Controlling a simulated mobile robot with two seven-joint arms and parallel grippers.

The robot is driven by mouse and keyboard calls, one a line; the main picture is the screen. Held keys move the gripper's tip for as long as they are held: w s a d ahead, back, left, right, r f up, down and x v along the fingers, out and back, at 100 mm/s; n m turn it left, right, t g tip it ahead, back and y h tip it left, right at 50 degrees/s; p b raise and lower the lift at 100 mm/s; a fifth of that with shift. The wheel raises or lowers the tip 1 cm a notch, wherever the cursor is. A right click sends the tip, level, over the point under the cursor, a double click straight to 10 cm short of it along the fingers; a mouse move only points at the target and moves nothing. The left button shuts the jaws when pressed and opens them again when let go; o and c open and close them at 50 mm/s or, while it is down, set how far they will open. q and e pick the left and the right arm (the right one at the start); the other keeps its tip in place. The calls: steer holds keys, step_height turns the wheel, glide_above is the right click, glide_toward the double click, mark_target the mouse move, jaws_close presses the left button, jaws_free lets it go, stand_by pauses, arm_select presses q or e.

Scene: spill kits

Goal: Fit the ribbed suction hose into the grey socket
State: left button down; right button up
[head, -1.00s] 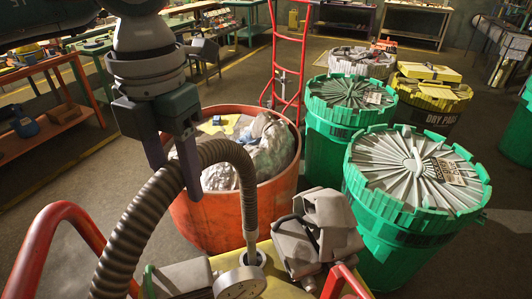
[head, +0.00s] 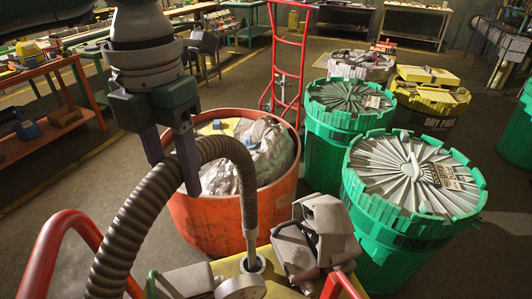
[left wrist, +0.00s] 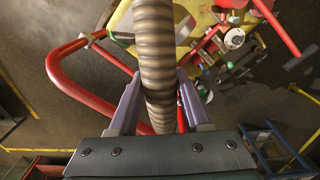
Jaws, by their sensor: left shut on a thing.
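The dark ribbed suction hose (head: 130,228) arches up from the lower left and bends down on the right. My left gripper (head: 174,176) is shut on the hose near the top of the arch; its two fingers lie on either side of it. In the left wrist view the hose (left wrist: 155,55) runs between the fingers (left wrist: 158,103). The hose's far end points down, with a thin grey stem below it at the round grey socket (head: 260,266) on the yellow top. I cannot tell whether the stem is inside the socket or just above it. My right gripper is not in view.
A gauge (head: 240,287) and a grey blocky fitting (head: 315,238) flank the socket. Red rails (head: 58,240) edge the yellow top (left wrist: 185,22). An orange drum (head: 205,228) with crumpled sheeting stands behind; green lidded drums (head: 412,185) stand right.

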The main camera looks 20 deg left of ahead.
arm_select(q)
step_height(320, 180, up, 12)
steer(key=p, duration=0.8)
stand_by(0.9)
steer(key=shift+r, duration=0.1)
